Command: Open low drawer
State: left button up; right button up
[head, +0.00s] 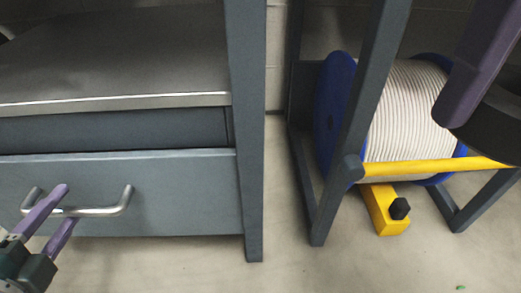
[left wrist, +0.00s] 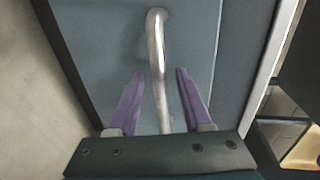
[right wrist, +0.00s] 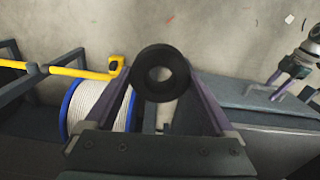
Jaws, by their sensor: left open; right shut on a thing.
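The low drawer (head: 190,195) is a wide blue-grey front under a metal-topped bench. Its bent metal bar handle (head: 120,205) also shows upright in the left wrist view (left wrist: 157,70). My left gripper (head: 62,205) is open at the handle, with purple fingers on either side of the bar; the left wrist view shows gaps beside it. I cannot tell whether the drawer stands slightly out. My right gripper (right wrist: 165,90) is shut on a black ring (right wrist: 140,75), away from the drawer; the ring shows partly at the right edge of the head view (head: 490,125).
A blue-flanged cable reel (head: 410,110) sits in a grey frame with a yellow bar (head: 430,168) right of the bench. A bench leg (head: 248,130) stands between drawer and reel. The floor (head: 400,265) in front is mostly clear, with a small green scrap.

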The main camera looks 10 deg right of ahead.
pick_arm(q)
jog(key=shift+w, duration=0.2)
jog(key=shift+c, duration=0.2)
grip_shut()
dwell(1.2)
